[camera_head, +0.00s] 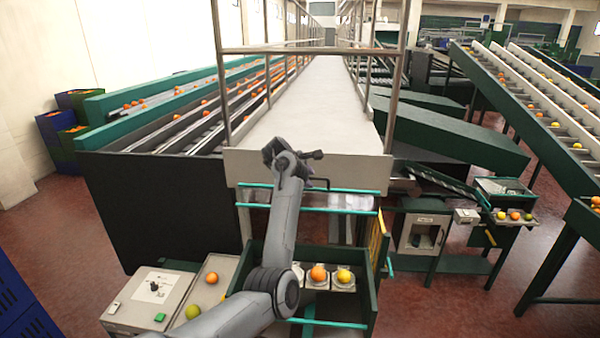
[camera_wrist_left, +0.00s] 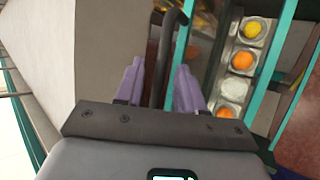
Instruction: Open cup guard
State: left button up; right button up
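My left gripper (camera_head: 306,168) is raised at the near end of the white walkway. In the left wrist view, its two purple fingers (camera_wrist_left: 159,78) stand apart, with a dark bent bar (camera_wrist_left: 165,50), which looks like a handle, between them. I cannot tell whether the fingers touch the bar. A clear panel with teal edges (camera_head: 337,200) lies below the gripper and may be the cup guard. Below it, white cups hold an orange fruit (camera_head: 317,273) and a yellow fruit (camera_head: 344,276). In the left wrist view, one cup (camera_wrist_left: 233,90) looks empty. My right gripper is out of view.
A control box (camera_head: 150,298) and a tray with fruit (camera_head: 212,290) stand at the front left. A dark green bin wall (camera_head: 367,290) borders the cups on the right. The walkway (camera_head: 305,110) is clear. Conveyors with fruit run on both sides.

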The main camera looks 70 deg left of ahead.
pick_arm(q)
jog(key=b+v, duration=0.2)
jog(key=v, duration=0.7)
jog(key=shift+r+b, duration=0.2)
jog(key=shift+b, duration=0.1)
jog(key=shift+s+d, duration=0.15)
jog(key=shift+d, duration=0.05)
